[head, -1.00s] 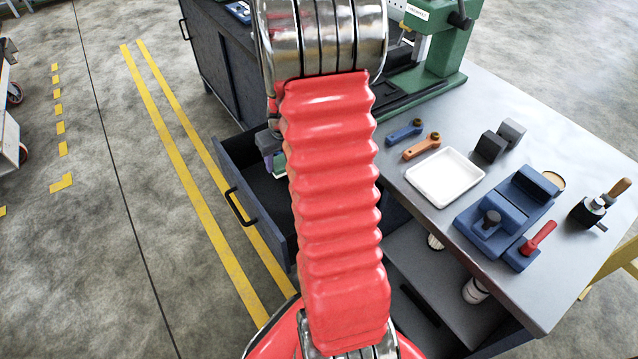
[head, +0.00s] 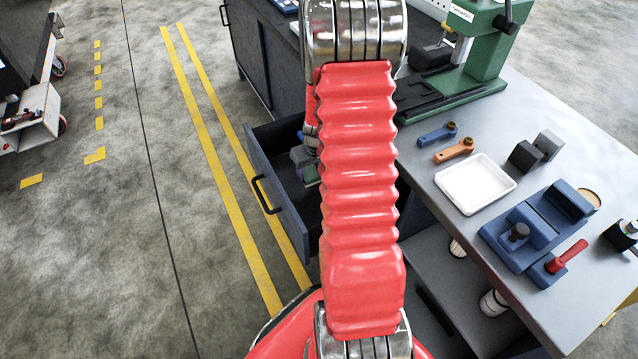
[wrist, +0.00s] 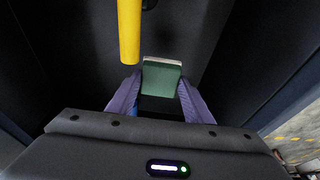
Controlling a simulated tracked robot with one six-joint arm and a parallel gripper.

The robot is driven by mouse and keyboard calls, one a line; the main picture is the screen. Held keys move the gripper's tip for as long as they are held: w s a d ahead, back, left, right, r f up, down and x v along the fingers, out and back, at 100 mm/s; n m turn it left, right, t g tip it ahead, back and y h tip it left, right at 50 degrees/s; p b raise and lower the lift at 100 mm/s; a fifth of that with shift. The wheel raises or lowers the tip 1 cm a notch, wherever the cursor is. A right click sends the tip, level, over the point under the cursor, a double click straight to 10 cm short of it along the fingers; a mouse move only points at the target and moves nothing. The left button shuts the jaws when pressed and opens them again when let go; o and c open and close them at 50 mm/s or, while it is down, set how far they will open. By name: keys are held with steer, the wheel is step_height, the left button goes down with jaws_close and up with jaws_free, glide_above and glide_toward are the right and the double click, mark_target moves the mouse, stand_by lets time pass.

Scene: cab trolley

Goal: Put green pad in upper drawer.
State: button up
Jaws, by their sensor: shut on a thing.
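The green pad (wrist: 161,78) is between the two purple fingers of my gripper (wrist: 158,92) in the wrist view, with a pale edge along its far side. My gripper is shut on it. Dark drawer walls surround the gripper in that view. In the head view the open upper drawer (head: 275,187) sticks out from the cabinet to the left of my red arm. My gripper (head: 306,165) is partly hidden behind the arm, inside the drawer's outline, and a bit of green shows at its lower end. I cannot tell whether the pad touches the drawer floor.
A yellow bar (wrist: 129,30) stands close to the gripper in the wrist view. The bench top right of my arm holds a white tray (head: 475,184), a blue vise (head: 535,225), an orange tool (head: 454,150) and a green press (head: 485,50). Open floor lies left of the drawer.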

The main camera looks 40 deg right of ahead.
mark_target(311, 175)
steer(key=shift+f, duration=1.5)
steer(key=shift+f, duration=2.1)
steer(key=shift+f, duration=0.1)
steer(key=o, duration=1.1)
steer(key=shift+o, duration=0.2)
steer(key=shift+v, duration=0.8)
steer(key=v, duration=1)
steer(key=shift+r, duration=0.35)
